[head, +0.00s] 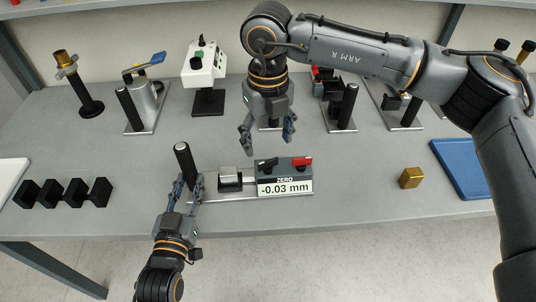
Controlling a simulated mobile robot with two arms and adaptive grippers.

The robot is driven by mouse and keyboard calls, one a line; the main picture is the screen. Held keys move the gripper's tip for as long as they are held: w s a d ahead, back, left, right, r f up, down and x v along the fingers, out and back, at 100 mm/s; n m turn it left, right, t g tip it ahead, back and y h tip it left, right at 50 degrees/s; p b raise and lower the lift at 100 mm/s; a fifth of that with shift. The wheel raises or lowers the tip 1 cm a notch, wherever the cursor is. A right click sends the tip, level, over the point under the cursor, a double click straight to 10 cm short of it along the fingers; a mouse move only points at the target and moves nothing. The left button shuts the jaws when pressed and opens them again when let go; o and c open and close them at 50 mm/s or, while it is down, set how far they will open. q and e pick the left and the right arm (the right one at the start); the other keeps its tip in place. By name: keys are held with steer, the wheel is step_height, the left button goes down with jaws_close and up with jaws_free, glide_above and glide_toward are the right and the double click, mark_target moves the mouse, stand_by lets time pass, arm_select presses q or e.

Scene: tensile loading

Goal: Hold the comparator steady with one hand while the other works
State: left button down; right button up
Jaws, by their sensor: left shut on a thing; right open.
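The comparator (308,192) lies near the bench's front edge. It is a flat plate with a black upright handle at its left end, a pale block in the middle and a dark box at its right.
A brass cube (411,178) and a blue mat (459,166) lie to the right. Behind stand a brass-topped post (87,90), a blue-levered device (146,97) and a white instrument (205,68). Bare bench lies left of centre.

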mark_target(268, 166)
step_height(268, 166, down, 6)
steer(key=shift+r, duration=0.15)
steer(key=c, duration=1.2)
